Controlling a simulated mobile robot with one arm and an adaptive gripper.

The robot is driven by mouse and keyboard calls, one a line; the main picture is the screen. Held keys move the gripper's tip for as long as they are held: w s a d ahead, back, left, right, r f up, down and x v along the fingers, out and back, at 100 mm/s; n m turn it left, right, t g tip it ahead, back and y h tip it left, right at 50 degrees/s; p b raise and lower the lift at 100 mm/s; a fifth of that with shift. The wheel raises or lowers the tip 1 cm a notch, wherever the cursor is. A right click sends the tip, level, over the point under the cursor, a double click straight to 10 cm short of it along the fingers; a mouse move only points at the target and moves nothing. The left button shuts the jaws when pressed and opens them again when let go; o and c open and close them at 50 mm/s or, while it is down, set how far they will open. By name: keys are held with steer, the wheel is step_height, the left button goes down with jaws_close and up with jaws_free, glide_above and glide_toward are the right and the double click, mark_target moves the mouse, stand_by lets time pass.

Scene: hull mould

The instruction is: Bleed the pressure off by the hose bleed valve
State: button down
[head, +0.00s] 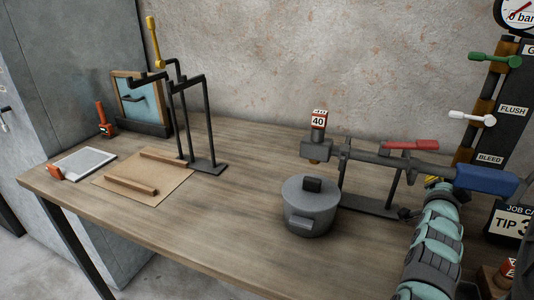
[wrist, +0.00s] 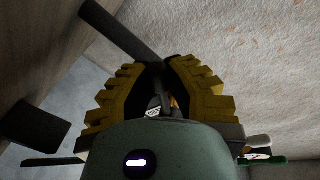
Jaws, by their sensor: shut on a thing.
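A dark grey lance (head: 385,160) with a red lever (head: 410,145) and a blue grip (head: 487,181) lies across a black stand on the bench. A tip block marked 40 (head: 319,120) is at its left end. My gripper (head: 436,182) is at the lance's rear, just left of the blue grip. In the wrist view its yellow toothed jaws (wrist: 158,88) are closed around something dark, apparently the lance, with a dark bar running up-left. The contact is mostly hidden. On the right panel are a BLEED label (head: 490,159), a white lever (head: 472,117) and a green lever (head: 493,58). No bleed handle shows clearly.
A grey lidded pot (head: 311,205) stands below the lance tip. A black rack (head: 190,120), a board with two wooden strips (head: 143,178) and a tablet (head: 84,163) are at left. A gauge (head: 517,14) is cut off at top right. The bench's middle front is clear.

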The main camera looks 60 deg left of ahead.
steer(key=m, duration=0.2)
steer(key=r, duration=0.1)
steer(key=shift+s+a+r+m+g, duration=0.1)
steer(key=shift+s+a+m+g, duration=0.2)
steer(key=shift+a+m, duration=0.1)
steer(key=shift+s+a+r+m+g+p, duration=0.1)
steer(key=shift+a+r+m+g+p, duration=0.2)
steer(key=shift+m, duration=0.4)
steer(key=shift+s+r+m+g+p, duration=0.1)
steer(key=shift+r+m+p, duration=0.25)
steer(key=shift+m, duration=0.35)
steer(key=shift+r, duration=0.1)
steer(key=c, duration=1)
jaws_free()
steer(key=shift+o, duration=0.2)
steer(key=shift+a+f, duration=0.1)
steer(key=shift+f, duration=0.1)
